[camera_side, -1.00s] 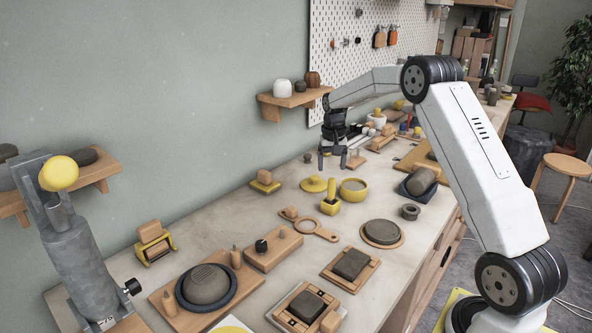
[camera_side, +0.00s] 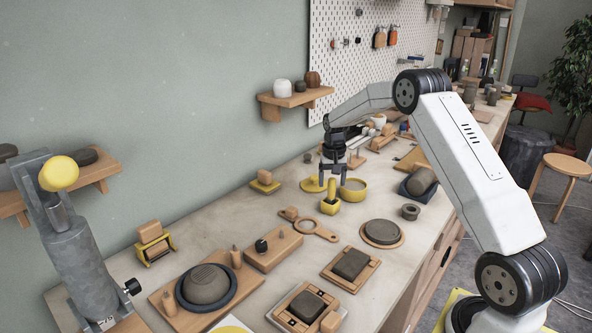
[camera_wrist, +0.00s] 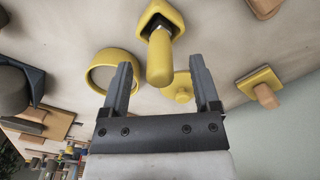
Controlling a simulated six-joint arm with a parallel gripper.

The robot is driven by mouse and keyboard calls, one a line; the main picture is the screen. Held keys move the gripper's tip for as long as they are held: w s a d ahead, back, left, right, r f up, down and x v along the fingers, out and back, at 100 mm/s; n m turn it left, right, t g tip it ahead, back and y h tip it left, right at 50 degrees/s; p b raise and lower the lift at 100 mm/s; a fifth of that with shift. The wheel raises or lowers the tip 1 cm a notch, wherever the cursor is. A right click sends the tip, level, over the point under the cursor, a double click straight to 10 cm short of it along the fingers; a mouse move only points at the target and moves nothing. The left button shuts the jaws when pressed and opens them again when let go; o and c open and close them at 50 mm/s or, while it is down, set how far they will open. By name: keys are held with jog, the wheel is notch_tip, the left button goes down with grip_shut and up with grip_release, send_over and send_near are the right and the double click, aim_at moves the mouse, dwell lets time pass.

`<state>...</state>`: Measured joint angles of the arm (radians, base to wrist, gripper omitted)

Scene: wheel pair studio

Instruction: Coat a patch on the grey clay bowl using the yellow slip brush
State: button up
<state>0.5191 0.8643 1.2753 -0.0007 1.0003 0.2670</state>
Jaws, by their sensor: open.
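The yellow slip brush (camera_side: 330,199) stands upright, handle up, in a small yellow holder (camera_side: 329,208) at mid-table. In the wrist view the brush handle (camera_wrist: 160,62) lies in line with the gap between my fingers, its end toward the camera. My gripper (camera_side: 333,184) is open and empty, just above and behind the brush; I cannot tell whether the fingers reach around the handle. The grey clay bowl (camera_side: 206,287) appears to be the domed grey piece with a scored patch, sitting in a dark ring on a wooden board at the front left.
A yellow pot (camera_side: 353,190) and a flat yellow lid (camera_side: 312,185) stand close to the brush. A wooden ring tool (camera_side: 318,230), a wooden block (camera_side: 273,249) and a clay disc (camera_side: 382,232) lie nearer the front. A grey cylinder (camera_side: 423,180) rests in a dark cradle at right.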

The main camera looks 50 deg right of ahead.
jog(key=shift+f, duration=1.05)
jog(key=shift+c, duration=0.2)
grip_shut()
jog(key=c, duration=0.6)
grip_release()
jog(key=shift+c, duration=0.2)
grip_shut()
jog(key=shift+r, duration=0.15)
jog(key=shift+r, duration=2.9)
